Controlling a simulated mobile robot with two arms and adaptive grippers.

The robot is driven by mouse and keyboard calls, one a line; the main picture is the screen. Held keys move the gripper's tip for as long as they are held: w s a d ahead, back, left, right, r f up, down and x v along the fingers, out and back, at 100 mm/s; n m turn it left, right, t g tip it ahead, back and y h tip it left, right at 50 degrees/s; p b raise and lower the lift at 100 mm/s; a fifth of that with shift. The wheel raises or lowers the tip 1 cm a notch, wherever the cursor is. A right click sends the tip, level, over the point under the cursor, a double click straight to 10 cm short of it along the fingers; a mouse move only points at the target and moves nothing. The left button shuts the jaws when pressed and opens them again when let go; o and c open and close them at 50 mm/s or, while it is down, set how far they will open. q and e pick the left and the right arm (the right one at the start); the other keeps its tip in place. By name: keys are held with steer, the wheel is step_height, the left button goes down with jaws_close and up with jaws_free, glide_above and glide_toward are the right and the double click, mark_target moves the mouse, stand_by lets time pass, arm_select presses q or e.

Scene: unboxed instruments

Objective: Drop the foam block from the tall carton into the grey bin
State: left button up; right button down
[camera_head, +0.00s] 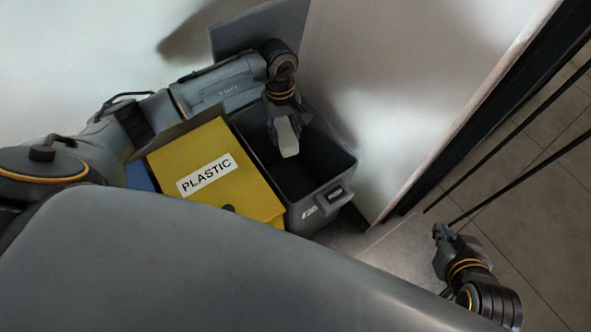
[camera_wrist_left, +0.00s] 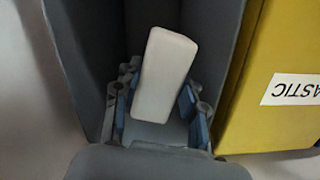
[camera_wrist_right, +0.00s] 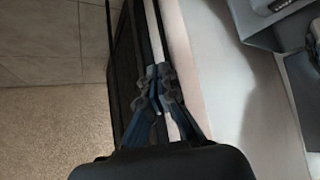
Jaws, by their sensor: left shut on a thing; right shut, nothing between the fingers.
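The white foam block (camera_head: 287,137) hangs from my left gripper (camera_head: 281,117) over the grey bin (camera_head: 344,166) in the head view. In the left wrist view the foam block (camera_wrist_left: 165,75) is held between the fingers of my left gripper (camera_wrist_left: 160,105), with the dark inside of the bin (camera_wrist_left: 85,50) around and behind it. My right gripper (camera_head: 441,236) is shut and empty, low at the right of the head view. Its closed fingers (camera_wrist_right: 157,80) also show in the right wrist view. The tall carton is not identifiable in view.
A yellow bin labelled PLASTIC (camera_head: 215,175) stands just left of the grey bin, with a blue one (camera_head: 139,176) partly hidden beyond it. The grey bin's lid (camera_head: 258,27) stands up behind. A pale wall edge with a dark frame (camera_head: 470,115) lies to the right.

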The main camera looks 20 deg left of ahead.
arm_select(q)
steer(key=shift+f, duration=0.4)
arm_select(e)
steer(key=shift+w+a+r+t, duration=0.2)
steer(key=shift+w+r+t, duration=0.15)
steer(key=shift+w, duration=0.15)
steer(key=shift+w+a+r+t, duration=0.15)
steer(key=shift+w+r+t, duration=0.1)
steer(key=shift+w+r, duration=0.15)
arm_select(q)
steer(key=o, duration=0.8)
